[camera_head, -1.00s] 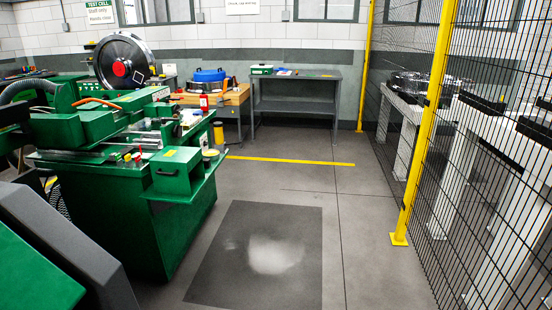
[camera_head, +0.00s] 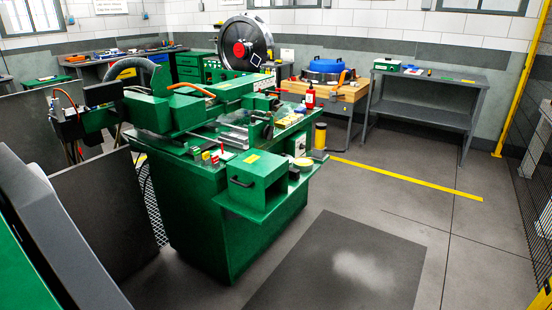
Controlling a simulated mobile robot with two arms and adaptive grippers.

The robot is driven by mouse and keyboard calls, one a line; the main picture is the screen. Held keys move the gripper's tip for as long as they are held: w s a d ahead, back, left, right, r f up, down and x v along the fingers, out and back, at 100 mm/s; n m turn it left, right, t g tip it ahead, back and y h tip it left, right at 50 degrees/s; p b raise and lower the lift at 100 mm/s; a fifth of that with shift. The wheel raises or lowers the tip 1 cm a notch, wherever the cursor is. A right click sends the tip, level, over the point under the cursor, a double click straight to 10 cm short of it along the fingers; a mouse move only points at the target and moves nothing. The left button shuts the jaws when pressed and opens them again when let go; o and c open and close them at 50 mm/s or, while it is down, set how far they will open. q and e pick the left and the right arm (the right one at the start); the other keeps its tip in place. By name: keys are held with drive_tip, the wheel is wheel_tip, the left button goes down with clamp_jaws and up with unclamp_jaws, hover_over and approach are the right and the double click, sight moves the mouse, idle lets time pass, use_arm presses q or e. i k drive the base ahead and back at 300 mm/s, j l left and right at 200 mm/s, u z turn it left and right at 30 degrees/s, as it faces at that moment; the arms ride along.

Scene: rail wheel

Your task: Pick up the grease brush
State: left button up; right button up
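I cannot make out a grease brush for certain. Several small items lie on top of the green machine (camera_head: 220,215), including red and yellow pieces (camera_head: 212,155) at its near edge, too small to identify. A red bottle (camera_head: 310,97) stands toward the back of the machine. A grey workbench (camera_head: 430,84) at the back right carries a white and green box (camera_head: 387,65) and small items too small to name. Neither of my grippers is in view.
A large dark wheel (camera_head: 262,35) with a red hub stands behind the machine. A wooden bench (camera_head: 348,92) holds a blue round part (camera_head: 325,68). Another bench (camera_head: 100,68) stands far left. A dark mat (camera_head: 330,268) and open floor lie to the right, with a mesh fence beyond.

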sight(294, 174)
drive_tip(key=u, duration=0.3)
drive_tip(key=i+l+u, duration=0.6)
drive_tip(key=l+u, duration=0.3)
drive_tip(key=l, duration=0.2)
drive_tip(key=i, duration=0.05)
